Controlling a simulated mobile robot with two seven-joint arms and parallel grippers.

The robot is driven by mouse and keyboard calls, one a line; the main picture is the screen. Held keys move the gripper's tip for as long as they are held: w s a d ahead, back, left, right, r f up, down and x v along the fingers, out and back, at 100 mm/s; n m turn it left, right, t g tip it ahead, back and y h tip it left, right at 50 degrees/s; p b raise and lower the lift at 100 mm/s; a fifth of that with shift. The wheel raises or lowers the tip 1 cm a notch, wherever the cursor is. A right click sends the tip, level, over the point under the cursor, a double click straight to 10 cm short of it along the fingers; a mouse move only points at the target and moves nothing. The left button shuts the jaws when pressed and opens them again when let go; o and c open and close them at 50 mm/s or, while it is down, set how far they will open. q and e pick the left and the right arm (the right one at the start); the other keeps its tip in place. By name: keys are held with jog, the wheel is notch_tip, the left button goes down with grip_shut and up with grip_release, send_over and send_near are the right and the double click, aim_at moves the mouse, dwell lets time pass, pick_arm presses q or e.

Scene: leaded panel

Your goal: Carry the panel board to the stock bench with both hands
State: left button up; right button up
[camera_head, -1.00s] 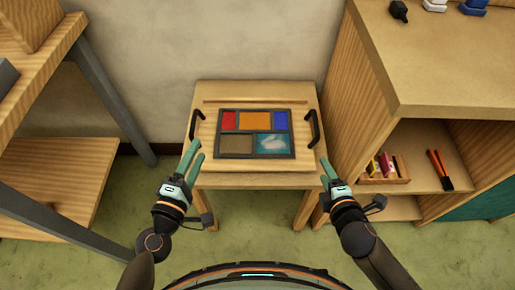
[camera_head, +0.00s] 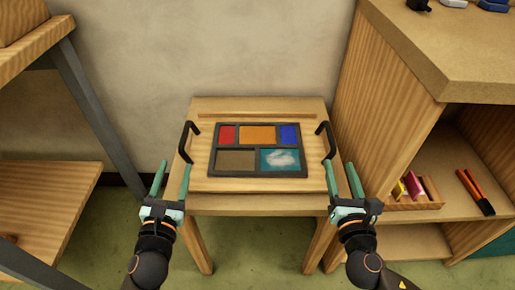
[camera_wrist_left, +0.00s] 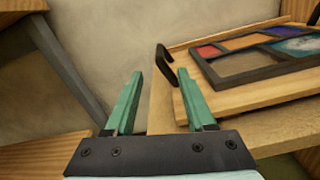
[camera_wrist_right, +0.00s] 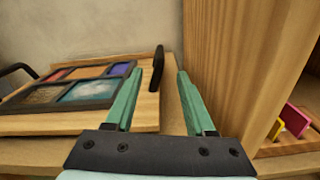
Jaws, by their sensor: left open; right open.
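The panel board (camera_head: 200,172) is a light wooden board on a small wooden table. It carries a dark-framed leaded panel (camera_head: 258,149) with red, orange, blue, brown and cloudy teal panes. A black handle stands at its left end (camera_head: 187,141) and another at its right end (camera_head: 325,141). My left gripper (camera_head: 173,180) is open and empty, just short of the left handle (camera_wrist_left: 164,65). My right gripper (camera_head: 344,180) is open and empty, just short of the right handle (camera_wrist_right: 157,68). Neither gripper visibly touches a handle. I cannot tell which bench is the stock bench.
The small table (camera_head: 255,203) stands against the wall. A wooden shelf unit (camera_head: 80,100) with grey posts is at left. A wooden cabinet (camera_head: 390,110) is close at right, its shelf holding a small tray (camera_head: 420,205) of coloured pieces and an orange-handled tool (camera_head: 474,188). Green floor shows below.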

aim_at(188, 125)
pick_arm(q)
jog(key=shift+w, duration=0.1)
pick_arm(e)
jog(key=shift+w, duration=0.1)
pick_arm(q)
jog(key=w, duration=1.2)
jog(key=shift+w+d, duration=0.1)
jog(key=shift+w, duration=0.05)
pick_arm(e)
jog(key=w, duration=1.2)
jog(key=shift+w, duration=0.15)
pick_arm(q)
jog(key=shift+c, duration=0.2)
pick_arm(e)
jog(key=shift+c, duration=0.2)
pick_arm(q)
grip_shut()
pick_arm(e)
jog(key=shift+d+f, duration=0.1)
grip_shut()
pick_arm(q)
jog(key=shift+a, duration=0.2)
